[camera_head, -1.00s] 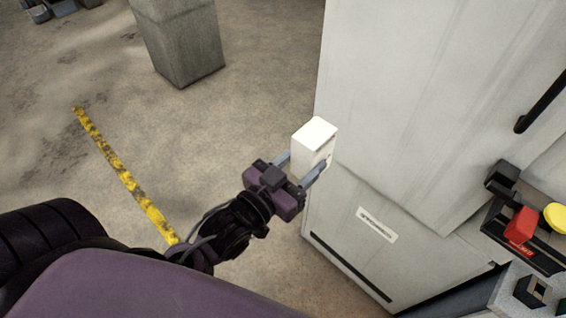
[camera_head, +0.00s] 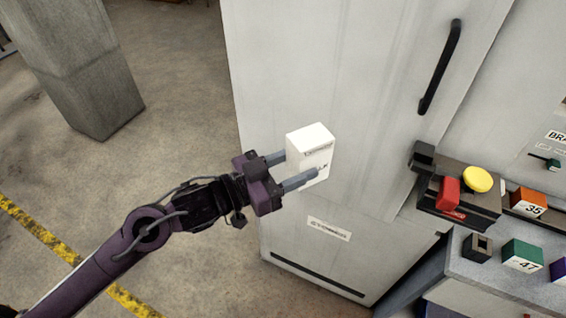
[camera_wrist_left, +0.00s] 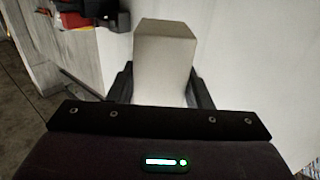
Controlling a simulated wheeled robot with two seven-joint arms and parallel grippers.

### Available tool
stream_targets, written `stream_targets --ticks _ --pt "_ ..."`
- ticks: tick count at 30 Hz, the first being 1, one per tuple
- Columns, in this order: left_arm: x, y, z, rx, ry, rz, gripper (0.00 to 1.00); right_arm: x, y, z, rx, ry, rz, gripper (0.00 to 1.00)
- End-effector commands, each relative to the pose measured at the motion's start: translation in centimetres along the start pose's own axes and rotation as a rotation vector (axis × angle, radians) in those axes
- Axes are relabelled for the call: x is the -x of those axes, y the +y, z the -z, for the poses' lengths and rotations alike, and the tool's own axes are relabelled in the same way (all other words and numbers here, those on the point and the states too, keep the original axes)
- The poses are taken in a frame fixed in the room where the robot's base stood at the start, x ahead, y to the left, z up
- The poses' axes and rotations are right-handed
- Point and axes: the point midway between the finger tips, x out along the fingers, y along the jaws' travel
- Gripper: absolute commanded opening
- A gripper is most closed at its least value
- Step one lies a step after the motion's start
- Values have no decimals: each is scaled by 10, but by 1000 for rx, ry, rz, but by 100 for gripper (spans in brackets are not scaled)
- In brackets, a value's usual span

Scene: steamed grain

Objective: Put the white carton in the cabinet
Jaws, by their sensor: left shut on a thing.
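My left gripper (camera_head: 291,170) is shut on the white carton (camera_head: 310,142), which has dark lettering on its side. The carton is held upright in front of the tall pale grey cabinet (camera_head: 330,70). In the left wrist view the carton (camera_wrist_left: 165,62) sits between the two fingers, with the pale cabinet surface behind it. The cabinet's door is closed, with a black vertical handle (camera_head: 440,66) near its right edge. I cannot tell whether the carton touches the door. My right gripper is not in view.
Right of the cabinet, a ledge holds a black device (camera_head: 458,190) with a red block and a yellow button. Several numbered blocks, such as a green one (camera_head: 522,254), stand beside it. A concrete pillar (camera_head: 80,70) stands at left. The floor between is clear.

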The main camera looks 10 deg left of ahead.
Motion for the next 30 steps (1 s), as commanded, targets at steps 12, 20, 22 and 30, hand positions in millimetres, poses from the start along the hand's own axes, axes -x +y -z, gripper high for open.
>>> stream_targets --ticks 12,20,22,30 --pt "-23 -5 -20 -4 4 -196 15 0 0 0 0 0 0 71" --pt "-7 -12 -20 -5 3 -399 15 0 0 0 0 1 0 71" --pt "-3 -12 -20 -5 2 -459 15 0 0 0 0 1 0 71" --pt "6 -13 -21 -1 5 -568 15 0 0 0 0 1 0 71"
